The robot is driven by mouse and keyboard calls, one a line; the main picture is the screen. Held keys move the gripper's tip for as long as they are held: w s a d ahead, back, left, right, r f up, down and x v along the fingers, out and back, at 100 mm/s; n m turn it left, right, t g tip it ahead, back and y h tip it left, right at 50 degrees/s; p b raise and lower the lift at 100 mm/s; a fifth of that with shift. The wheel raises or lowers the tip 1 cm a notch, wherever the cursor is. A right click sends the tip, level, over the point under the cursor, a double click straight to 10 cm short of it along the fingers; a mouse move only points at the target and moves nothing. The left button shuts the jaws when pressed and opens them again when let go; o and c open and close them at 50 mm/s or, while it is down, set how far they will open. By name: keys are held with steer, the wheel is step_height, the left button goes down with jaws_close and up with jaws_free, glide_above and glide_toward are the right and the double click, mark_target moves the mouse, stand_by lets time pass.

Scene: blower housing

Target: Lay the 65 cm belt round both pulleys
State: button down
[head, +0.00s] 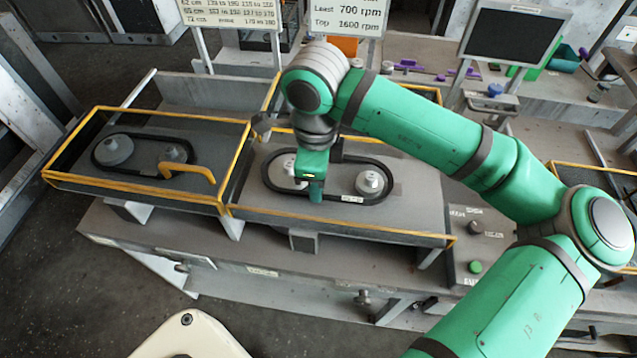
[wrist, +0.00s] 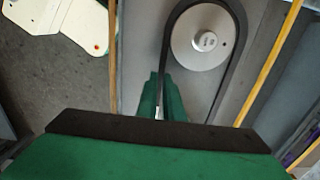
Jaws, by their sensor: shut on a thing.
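The black belt (head: 384,163) is a long loop in the right-hand bay, with a pale label on its front run. Seen from above, it encircles both grey pulleys, the left one (head: 283,170) partly behind my gripper and the right one (head: 370,183). My gripper (head: 316,194) points down between the pulleys, shut on the belt's front run. In the wrist view the belt (wrist: 241,60) curves round one pulley (wrist: 203,38), with a gap on the right side. My green fingers (wrist: 152,97) are at its left run. I cannot tell whether the belt sits in the grooves.
Yellow rails (head: 340,232) edge the bay. The left-hand bay holds another belt round two pulleys and a raised yellow handle (head: 190,172). A control panel with a green button (head: 475,267) is at the right. Sign boards (head: 345,15) and a dark screen (head: 513,37) stand behind.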

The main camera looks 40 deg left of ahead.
steer(key=shift+s+a, duration=0.1)
steer(key=shift+s, duration=0.05)
steer(key=shift+f, duration=0.35)
stand_by(0.3)
steer(key=c, duration=1.8)
jaws_free()
steer(key=shift+r, duration=0.2)
steer(key=shift+w+r, duration=0.15)
steer(key=shift+r, duration=0.85)
steer(key=shift+w+r, duration=0.15)
steer(key=shift+r, duration=0.8)
steer(key=shift+s+r, duration=0.2)
steer(key=shift+r, duration=1.4)
